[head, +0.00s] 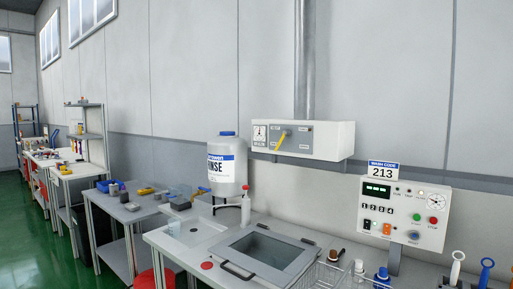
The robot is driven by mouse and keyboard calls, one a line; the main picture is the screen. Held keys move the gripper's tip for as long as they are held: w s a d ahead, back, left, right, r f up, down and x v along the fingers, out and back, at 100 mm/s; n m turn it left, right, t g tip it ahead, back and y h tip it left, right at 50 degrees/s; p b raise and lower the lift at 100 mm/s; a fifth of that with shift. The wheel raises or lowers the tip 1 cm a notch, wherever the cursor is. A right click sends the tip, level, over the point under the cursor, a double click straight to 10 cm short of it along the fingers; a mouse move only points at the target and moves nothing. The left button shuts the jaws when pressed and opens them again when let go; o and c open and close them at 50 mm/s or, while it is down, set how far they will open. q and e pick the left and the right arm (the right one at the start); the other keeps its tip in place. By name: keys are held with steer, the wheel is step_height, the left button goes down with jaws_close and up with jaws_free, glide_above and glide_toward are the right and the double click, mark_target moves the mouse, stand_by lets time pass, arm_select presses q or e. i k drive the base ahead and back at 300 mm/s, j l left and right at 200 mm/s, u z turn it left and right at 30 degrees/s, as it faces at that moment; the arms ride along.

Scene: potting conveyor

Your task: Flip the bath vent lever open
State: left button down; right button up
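A pale wall box (322,139) is mounted on the grey wall above the bench, with a vertical pipe rising behind it. A yellow lever (281,140) sits on a dark pivot on its front face, tilted with its lower end to the left. Small labels stand on both sides of the lever, too small to read. A round gauge (259,132) is at the box's left end. Neither of my grippers shows in the head view.
A wire basket (325,276) is in front. The space before the lever is clear.

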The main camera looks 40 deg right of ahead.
mark_target(287, 133)
steer(key=i+j+z, duration=0.1)
steer(key=i+z, duration=0.3)
steer(key=i+j+z, duration=0.25)
steer(key=i+z, duration=0.15)
steer(key=i+j+z, duration=0.15)
steer(key=z, duration=0.35)
steer(key=i+j+z, duration=0.3)
steer(key=z, duration=0.15)
steer(key=i+j+z, duration=0.15)
steer(key=j+z, duration=0.2)
steer(key=z, duration=0.15)
steer(key=j+z, duration=0.9)
steer(key=j, duration=0.15)
steer(key=j+z, duration=0.45)
steer(key=j, duration=0.15)
